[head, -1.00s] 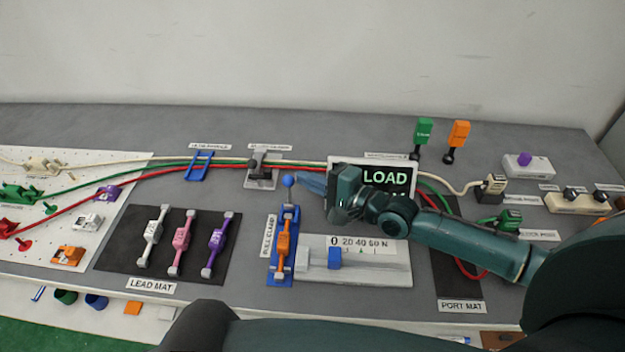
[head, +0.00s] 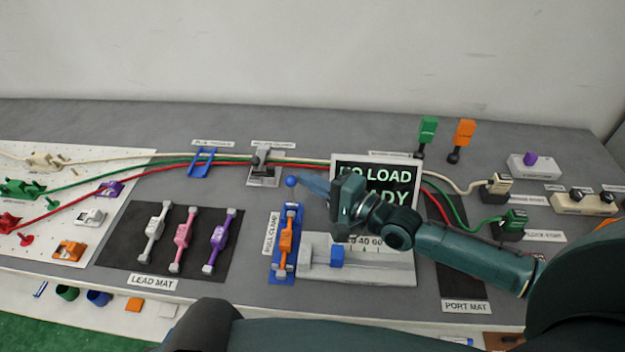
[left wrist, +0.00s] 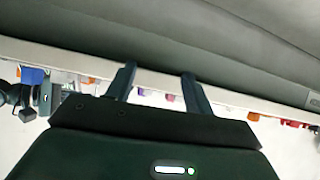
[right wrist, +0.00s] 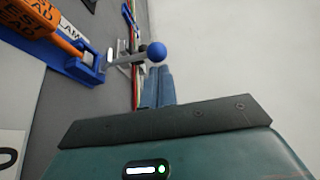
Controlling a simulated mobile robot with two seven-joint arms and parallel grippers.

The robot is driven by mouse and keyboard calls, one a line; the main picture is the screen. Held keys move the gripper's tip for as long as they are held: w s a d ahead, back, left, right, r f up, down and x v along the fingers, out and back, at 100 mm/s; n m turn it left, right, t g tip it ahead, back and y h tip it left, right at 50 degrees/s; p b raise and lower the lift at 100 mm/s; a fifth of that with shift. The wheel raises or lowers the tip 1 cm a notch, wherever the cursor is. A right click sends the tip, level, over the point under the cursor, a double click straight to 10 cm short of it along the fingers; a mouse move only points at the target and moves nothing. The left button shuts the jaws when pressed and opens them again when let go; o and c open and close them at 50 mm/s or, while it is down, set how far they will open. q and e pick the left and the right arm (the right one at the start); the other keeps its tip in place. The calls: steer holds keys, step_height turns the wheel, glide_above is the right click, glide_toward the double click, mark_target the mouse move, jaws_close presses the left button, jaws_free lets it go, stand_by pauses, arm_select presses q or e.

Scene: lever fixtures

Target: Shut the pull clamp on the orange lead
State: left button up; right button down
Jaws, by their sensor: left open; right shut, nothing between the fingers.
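The blue pull clamp (head: 275,268) stands on the table with the orange lead (head: 286,240) lying lengthwise in it. Its grey lever (right wrist: 122,62) stands up from the clamp's far end and carries a blue ball knob (head: 291,181), which also shows in the right wrist view (right wrist: 156,52). My right gripper (head: 306,183) is shut and empty, its fingertips beside the knob on the right. In the right wrist view the fingertips (right wrist: 157,72) end right by the knob; I cannot tell if they touch. My left gripper (left wrist: 157,72) is open, empty and away from the clamp.
A display (head: 365,163) reading "NO LOAD" stands behind my right arm, which hides part of it. A grey slide gauge (head: 385,267) lies right of the clamp. The lead mat (head: 120,250) holds three leads on the left. Cables cross the table behind.

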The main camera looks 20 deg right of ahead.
mark_target(292, 186)
steer(key=n, duration=0.1)
steer(key=s+n+b, duration=0.1)
steer(key=s+a+n+t+y+b, duration=0.1)
steer(key=shift+s+f, duration=0.2)
steer(key=shift+f, duration=0.05)
steer(key=shift+s+a, duration=0.1)
steer(key=shift+s, duration=0.15)
steer(key=shift+f, duration=0.1)
stand_by(0.4)
step_height(292, 186, up, 10)
steer(key=p, duration=0.2)
stand_by(0.3)
steer(key=shift+s, duration=0.1)
stand_by(0.3)
